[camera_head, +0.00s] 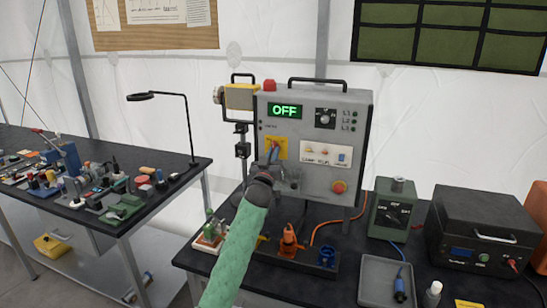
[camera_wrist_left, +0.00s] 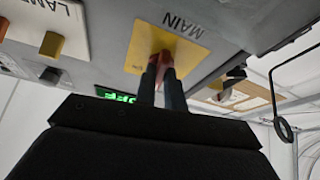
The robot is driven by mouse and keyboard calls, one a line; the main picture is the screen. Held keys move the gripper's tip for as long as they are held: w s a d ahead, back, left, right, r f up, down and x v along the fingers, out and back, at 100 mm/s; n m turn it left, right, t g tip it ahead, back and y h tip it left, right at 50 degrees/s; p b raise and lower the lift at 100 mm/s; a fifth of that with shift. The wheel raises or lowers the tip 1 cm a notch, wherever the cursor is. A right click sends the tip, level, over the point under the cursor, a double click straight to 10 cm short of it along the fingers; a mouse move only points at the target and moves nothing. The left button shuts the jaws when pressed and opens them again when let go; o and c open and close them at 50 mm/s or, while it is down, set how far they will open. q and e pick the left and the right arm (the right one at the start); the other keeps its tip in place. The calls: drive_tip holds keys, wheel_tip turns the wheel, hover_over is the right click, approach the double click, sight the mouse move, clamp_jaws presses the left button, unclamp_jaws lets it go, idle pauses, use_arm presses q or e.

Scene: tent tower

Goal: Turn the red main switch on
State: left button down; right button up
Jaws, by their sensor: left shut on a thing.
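The grey control box (camera_head: 354,120) stands on the black table, and its green display (camera_head: 285,111) reads OFF. In the left wrist view the same plate (camera_wrist_left: 190,58) carries the red main switch (camera_wrist_left: 163,64). My left gripper (camera_wrist_left: 163,78) has its two dark fingers shut on the red switch, one on each side. In the head view my left gripper (camera_head: 272,158) reaches up to the plate and partly hides the switch. My right gripper is in neither view.
A white panel (camera_head: 325,154) with small switches and an orange-red button (camera_head: 338,187) sit right of the MAIN plate. A green-grey unit (camera_head: 392,212), a black device (camera_head: 484,222) and a grey tray (camera_head: 372,283) stand to the right. Orange connectors (camera_head: 290,240) stand below the box.

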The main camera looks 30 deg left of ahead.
use_arm(q)
drive_tip(key=m+h, duration=0.2)
drive_tip(key=m, duration=0.3)
drive_tip(key=m+h+p, duration=0.1)
drive_tip(key=m+h, duration=0.2)
drive_tip(key=m, duration=0.2)
drive_tip(key=m+h, duration=0.3)
drive_tip(key=m, duration=0.3)
drive_tip(key=shift+s+a+r+p, duration=0.1)
drive_tip(key=shift+a+p, duration=0.3)
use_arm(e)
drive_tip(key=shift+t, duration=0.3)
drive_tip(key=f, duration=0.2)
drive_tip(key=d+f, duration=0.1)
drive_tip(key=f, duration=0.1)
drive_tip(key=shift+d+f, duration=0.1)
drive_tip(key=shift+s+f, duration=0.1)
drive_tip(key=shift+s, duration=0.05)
use_arm(q)
drive_tip(key=c, duration=1.5)
unclamp_jaws()
drive_tip(key=shift+c, duration=0.2)
drive_tip(key=shift+o, duration=0.3)
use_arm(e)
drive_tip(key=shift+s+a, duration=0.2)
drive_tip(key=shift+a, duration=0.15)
